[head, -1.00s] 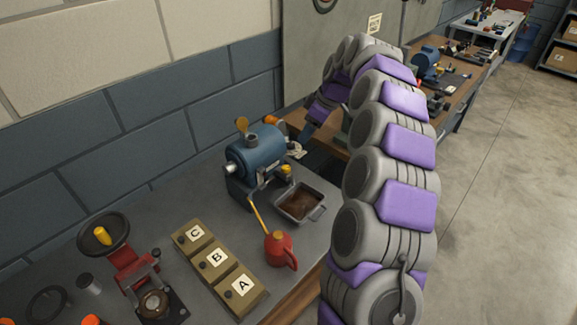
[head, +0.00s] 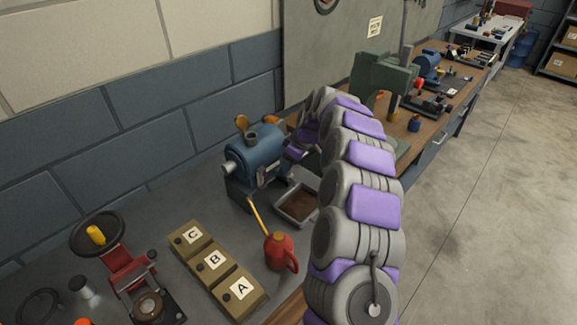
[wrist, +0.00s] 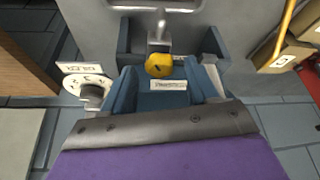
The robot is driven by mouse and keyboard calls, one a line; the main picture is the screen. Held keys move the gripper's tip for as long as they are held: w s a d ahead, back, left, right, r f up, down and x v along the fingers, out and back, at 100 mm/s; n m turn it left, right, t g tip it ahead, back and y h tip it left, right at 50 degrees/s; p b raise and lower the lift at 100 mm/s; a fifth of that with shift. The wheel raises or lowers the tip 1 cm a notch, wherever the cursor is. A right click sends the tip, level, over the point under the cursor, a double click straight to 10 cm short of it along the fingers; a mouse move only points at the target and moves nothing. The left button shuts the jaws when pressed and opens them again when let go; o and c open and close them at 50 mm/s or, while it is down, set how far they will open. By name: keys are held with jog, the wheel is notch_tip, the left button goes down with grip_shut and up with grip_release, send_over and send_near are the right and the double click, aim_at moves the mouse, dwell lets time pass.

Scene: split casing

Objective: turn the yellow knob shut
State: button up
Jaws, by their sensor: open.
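The yellow knob (wrist: 159,66) shows in the wrist view, above centre, on a grey stem at the blue machine. In the head view the blue machine (head: 262,158) stands on the bench by the wall, and my arm hides its knob. My gripper (wrist: 158,119) shows as a purple jaw with a dark grey lip along the bottom of the wrist view. The lip is below the knob in that picture, with a visible gap between them. The jaws are open. The second jaw is not clearly visible, and the gripper's tip is hidden in the head view.
A metal tray (head: 283,200) stands beside the machine. A red oil can (head: 280,252) with a yellow spout is in front. Labelled boxes (head: 214,261) and a red valve (head: 125,265) are to the left. A round dial (wrist: 83,86) is left of the knob in the wrist view.

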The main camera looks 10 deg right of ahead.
jog(key=shift+a+f, duration=0.1)
jog(key=shift+f, duration=0.2)
jog(key=shift+c, duration=0.2)
jog(key=c, duration=1)
jog(key=shift+r, duration=0.1)
jog(key=m+p, duration=0.2)
jog(key=p, duration=0.1)
jog(key=shift+s+r+m+t+h, duration=0.1)
jog(key=shift+r+m+t+h, duration=0.05)
jog(key=shift+m+t+h, duration=0.25)
jog(key=m+h+p, duration=0.1)
jog(key=m+p, duration=0.2)
jog(key=shift+a+t, duration=0.15)
jog(key=shift+t, duration=0.15)
jog(key=shift+m, duration=0.3)
